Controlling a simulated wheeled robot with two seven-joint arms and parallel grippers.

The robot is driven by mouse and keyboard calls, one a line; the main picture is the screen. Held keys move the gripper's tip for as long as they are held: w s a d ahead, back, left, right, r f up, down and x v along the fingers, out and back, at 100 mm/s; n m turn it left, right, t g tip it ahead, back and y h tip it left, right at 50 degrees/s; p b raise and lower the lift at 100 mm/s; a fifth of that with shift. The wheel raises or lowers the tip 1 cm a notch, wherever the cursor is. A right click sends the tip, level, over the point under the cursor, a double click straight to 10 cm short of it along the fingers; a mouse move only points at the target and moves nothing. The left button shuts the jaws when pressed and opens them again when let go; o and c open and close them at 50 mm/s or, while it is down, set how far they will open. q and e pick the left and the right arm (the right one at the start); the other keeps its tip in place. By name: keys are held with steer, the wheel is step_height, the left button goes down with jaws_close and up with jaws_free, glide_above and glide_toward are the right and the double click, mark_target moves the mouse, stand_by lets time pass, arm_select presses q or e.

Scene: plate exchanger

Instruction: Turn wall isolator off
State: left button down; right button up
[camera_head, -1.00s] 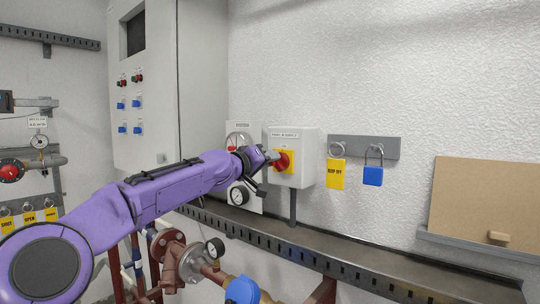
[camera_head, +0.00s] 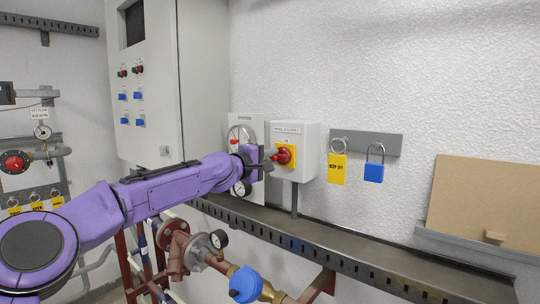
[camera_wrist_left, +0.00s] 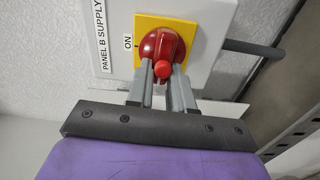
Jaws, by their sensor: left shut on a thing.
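The wall isolator is a pale grey box (camera_head: 308,138) on the back wall, labelled "PANEL B SUPPLY". Its front has a yellow plate (camera_head: 290,147) with a red rotary knob (camera_head: 283,156). In the left wrist view, the red knob (camera_wrist_left: 162,43) sits on the yellow plate (camera_wrist_left: 179,26), with "ON" printed to its left. My left gripper (camera_head: 272,157) reaches the knob from the left. In the wrist view its two grey fingers (camera_wrist_left: 163,78) are shut on the knob's grip, one on each side. The fingers hide part of the knob.
A grey rail right of the isolator holds a yellow tag (camera_head: 337,170) and a blue padlock (camera_head: 374,172). A gauge unit (camera_head: 240,130) stands close left, partly behind my arm. A metal tray (camera_head: 340,250), pipes and a blue-capped valve (camera_head: 246,284) lie below.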

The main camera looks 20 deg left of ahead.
arm_select(q)
steer(key=shift+n, duration=0.4)
steer(key=c, duration=1)
jaws_free()
steer(key=shift+a+f, duration=0.1)
steer(key=b+v, duration=0.3)
steer(key=v, duration=0.7)
steer(key=shift+s+b, duration=0.25)
steer(key=shift+b, duration=0.1)
steer(key=shift+a, duration=0.1)
